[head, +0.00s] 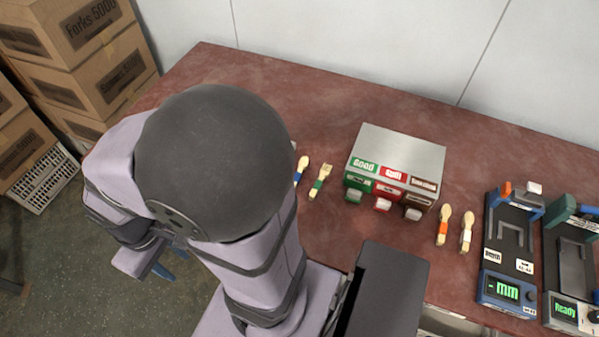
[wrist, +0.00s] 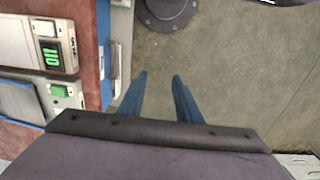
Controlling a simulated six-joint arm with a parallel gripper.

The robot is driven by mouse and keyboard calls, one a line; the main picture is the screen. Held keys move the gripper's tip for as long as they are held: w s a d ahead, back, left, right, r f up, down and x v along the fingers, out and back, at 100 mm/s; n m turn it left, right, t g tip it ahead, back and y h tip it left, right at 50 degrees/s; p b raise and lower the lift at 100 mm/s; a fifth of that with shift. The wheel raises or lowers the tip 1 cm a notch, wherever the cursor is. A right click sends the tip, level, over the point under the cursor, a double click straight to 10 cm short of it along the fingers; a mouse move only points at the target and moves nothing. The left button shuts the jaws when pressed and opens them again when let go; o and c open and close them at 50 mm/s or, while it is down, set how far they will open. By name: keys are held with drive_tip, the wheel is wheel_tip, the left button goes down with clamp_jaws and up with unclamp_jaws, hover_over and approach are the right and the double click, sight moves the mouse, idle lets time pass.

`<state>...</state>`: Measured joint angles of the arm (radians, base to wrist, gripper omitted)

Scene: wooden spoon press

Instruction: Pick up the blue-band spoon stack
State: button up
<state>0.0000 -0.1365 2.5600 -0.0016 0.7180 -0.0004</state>
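The blue-band spoon stack (head: 302,163) lies on the red-brown table, just right of my arm's large dark joint. Its light wooden spoon head and blue band show; my arm hides its lower part. My gripper (wrist: 160,75) is open, its two blue fingers apart with only floor between them in the wrist view. In the head view the gripper (head: 168,266) hangs at the lower left, off the table and far from the stack. The stack is not in the wrist view.
A green-band fork stack (head: 320,180) lies close beside it. A grey sorter box (head: 402,147) with green, red and brown labels stands right of that. An orange-band spoon stack (head: 443,226), another spoon stack (head: 467,231) and two devices (head: 511,250) are farther right. Cartons (head: 85,60) stand left.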

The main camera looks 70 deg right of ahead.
idle(0.4)
drive_tip(key=shift+o, duration=0.7)
